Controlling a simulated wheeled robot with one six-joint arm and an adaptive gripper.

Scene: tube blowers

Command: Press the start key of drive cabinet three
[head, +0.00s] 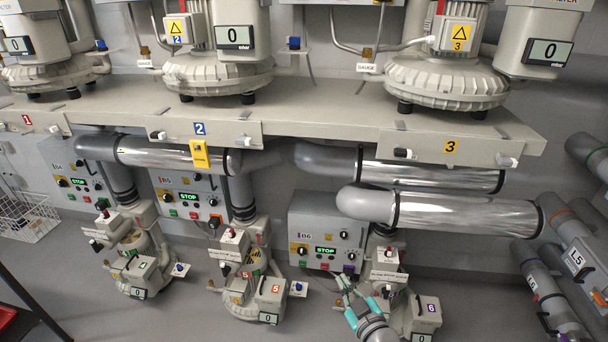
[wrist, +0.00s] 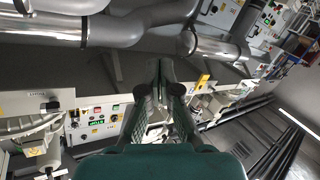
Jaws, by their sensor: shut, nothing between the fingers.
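A grey drive cabinet (head: 347,218), whose label seems to read B6, hangs under the shelf section numbered 3 (head: 451,146). It has a lit green STOP display (head: 325,250), a green key (head: 303,264) and a red key (head: 325,266) below it, and a yellow-marked knob (head: 298,249). No cabinet label reading 3 is legible. My gripper (head: 345,281) is just below the cabinet's lower right edge, right of the green and red keys. In the wrist view my gripper (wrist: 165,75) is shut and empty; a cabinet with a STOP display (wrist: 96,123) lies to its left.
Two similar cabinets (head: 75,188) (head: 188,196) hang further left. A small blower (head: 268,298) stands left of my gripper, another (head: 422,315) to its right. A thick silver pipe (head: 465,216) runs above right. Grey floor (head: 195,313) shows between blowers.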

